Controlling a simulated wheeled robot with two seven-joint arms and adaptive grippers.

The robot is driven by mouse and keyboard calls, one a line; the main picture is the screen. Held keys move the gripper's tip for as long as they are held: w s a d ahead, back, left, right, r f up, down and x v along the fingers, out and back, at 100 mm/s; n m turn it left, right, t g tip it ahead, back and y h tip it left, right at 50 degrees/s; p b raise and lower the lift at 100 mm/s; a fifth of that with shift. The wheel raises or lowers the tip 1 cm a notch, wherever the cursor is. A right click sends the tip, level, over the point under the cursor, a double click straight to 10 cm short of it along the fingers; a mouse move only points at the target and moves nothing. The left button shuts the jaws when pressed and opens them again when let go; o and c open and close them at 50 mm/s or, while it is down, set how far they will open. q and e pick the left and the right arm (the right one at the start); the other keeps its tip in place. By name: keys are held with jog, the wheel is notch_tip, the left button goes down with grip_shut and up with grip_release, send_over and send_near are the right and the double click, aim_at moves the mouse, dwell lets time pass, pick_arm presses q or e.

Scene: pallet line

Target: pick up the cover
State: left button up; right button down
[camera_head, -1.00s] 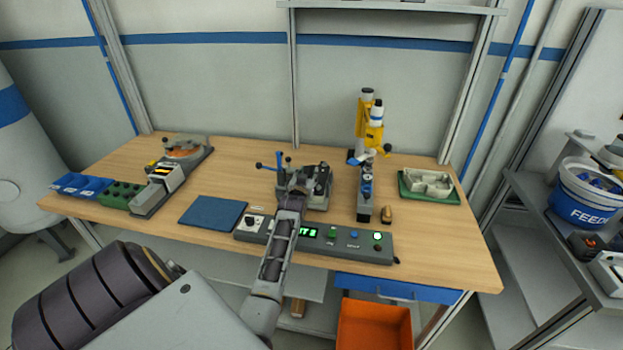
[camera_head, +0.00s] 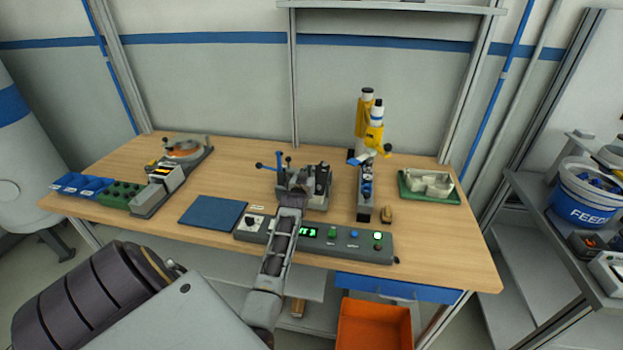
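Pale grey, shell-like parts (camera_head: 428,183) lie in a green tray (camera_head: 432,201) at the right of the workbench; I cannot tell for certain whether one is the cover. My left gripper (camera_head: 290,192) is at the front of a grey clamping fixture (camera_head: 318,186) with blue-handled levers, mid-bench. My own wrist hides its fingertips, so I cannot tell if it is open or holds anything. My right gripper is not in view.
A control panel (camera_head: 350,243) with green displays runs along the front edge under my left arm. A yellow tool station (camera_head: 374,135) stands between fixture and tray. A blue mat (camera_head: 212,212) lies to the left. An orange bin (camera_head: 374,328) sits below the bench.

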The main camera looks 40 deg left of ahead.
pick_arm(q)
grip_shut()
notch_tip(320, 180, up, 10)
dwell(0.6)
jog(key=shift+f, duration=0.1)
dwell(0.5)
